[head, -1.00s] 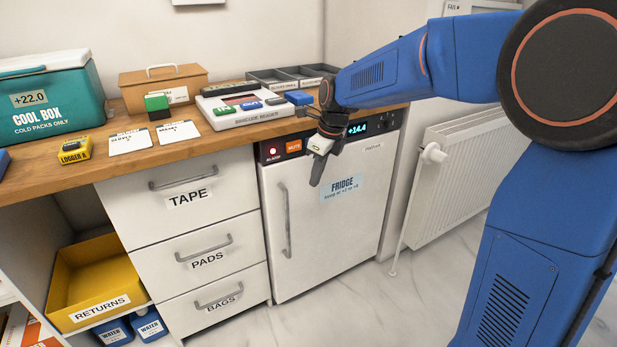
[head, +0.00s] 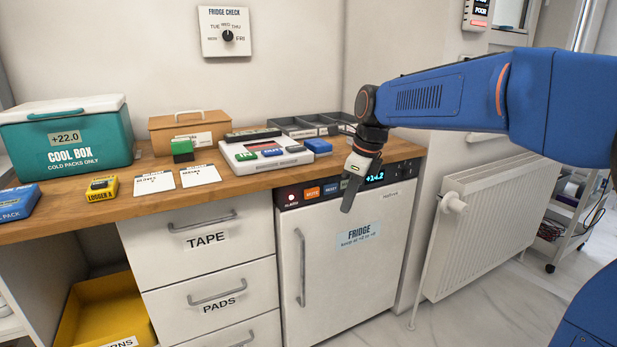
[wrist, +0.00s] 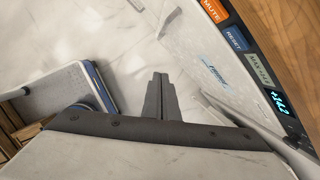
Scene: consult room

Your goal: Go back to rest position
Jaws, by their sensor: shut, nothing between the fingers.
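My gripper (head: 350,192) hangs pointing down in front of the top right of the fridge (head: 345,255), near its control strip. Its fingers are shut with nothing between them. In the wrist view the closed fingers (wrist: 160,98) point at the pale marble floor (wrist: 80,40), with the fridge front along the right side. The fridge door looks closed, and its display (head: 374,177) reads +14.2. My blue arm reaches in from the right of the head view.
The wooden counter (head: 125,206) holds a teal cool box (head: 95,150), a yellow logger (head: 101,188), cards, a barcode reader base (head: 268,164) and grey trays (head: 300,128). Drawers (head: 180,250) stand left of the fridge. A white radiator (head: 485,230) and a trolley (head: 570,220) are to the right.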

